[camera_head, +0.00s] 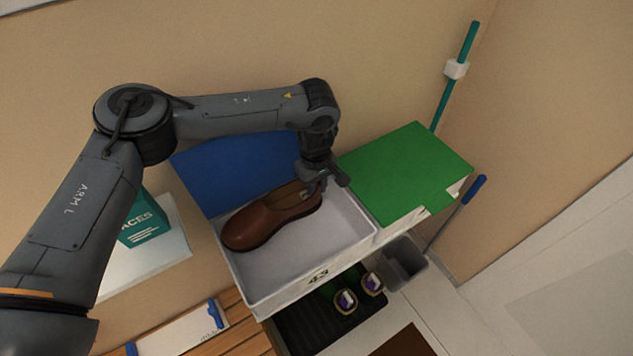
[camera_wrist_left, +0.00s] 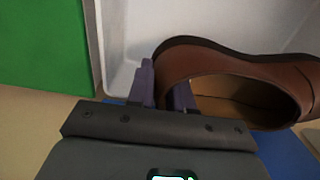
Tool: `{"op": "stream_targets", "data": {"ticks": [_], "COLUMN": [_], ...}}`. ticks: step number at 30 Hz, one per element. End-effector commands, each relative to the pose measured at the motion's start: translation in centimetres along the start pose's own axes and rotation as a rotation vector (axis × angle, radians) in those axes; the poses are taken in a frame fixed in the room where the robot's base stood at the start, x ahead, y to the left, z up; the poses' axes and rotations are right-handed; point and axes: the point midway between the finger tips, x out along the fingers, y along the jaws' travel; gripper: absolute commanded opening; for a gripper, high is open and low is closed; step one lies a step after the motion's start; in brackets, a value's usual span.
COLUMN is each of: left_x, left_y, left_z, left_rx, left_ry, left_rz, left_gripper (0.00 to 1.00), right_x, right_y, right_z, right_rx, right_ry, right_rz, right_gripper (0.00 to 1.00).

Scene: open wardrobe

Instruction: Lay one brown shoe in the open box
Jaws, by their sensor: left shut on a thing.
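One brown shoe (camera_head: 268,219) is inside or just above the open white box (camera_head: 249,285) in the head view, its toe toward the lower left. I cannot tell whether its sole touches the box floor. My left gripper (camera_head: 316,186) is shut on the shoe's heel end at the right. In the left wrist view the gripper's fingers (camera_wrist_left: 163,88) sit at the rim of the shoe (camera_wrist_left: 235,70), with the box (camera_wrist_left: 125,40) behind. My right gripper is not in view.
A green box (camera_head: 405,172) stands right of the white box, and a blue panel (camera_head: 232,165) is behind it. A teal box (camera_head: 143,222) is at the left. Below are a dark tray (camera_head: 310,325) with two small round items and a grey bin (camera_head: 403,262).

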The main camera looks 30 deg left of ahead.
Motion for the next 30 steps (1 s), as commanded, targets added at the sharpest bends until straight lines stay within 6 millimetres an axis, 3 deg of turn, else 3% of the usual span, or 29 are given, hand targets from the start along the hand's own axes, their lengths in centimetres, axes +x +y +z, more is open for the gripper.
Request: {"op": "stream_targets", "data": {"ticks": [18, 30], "left_x": [6.2, 7.9], "left_y": [-0.1, -0.1], "left_z": [0.0, 0.0], "left_rx": [-0.001, 0.0], "left_ry": [0.0, 0.0], "left_rz": [0.001, 0.001], "left_gripper": [0.0, 0.0], "right_x": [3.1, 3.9], "right_y": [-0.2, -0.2], "right_z": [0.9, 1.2], "right_rx": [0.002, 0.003], "right_ry": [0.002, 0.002], "right_rz": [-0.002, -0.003], "right_gripper": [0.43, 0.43]}}
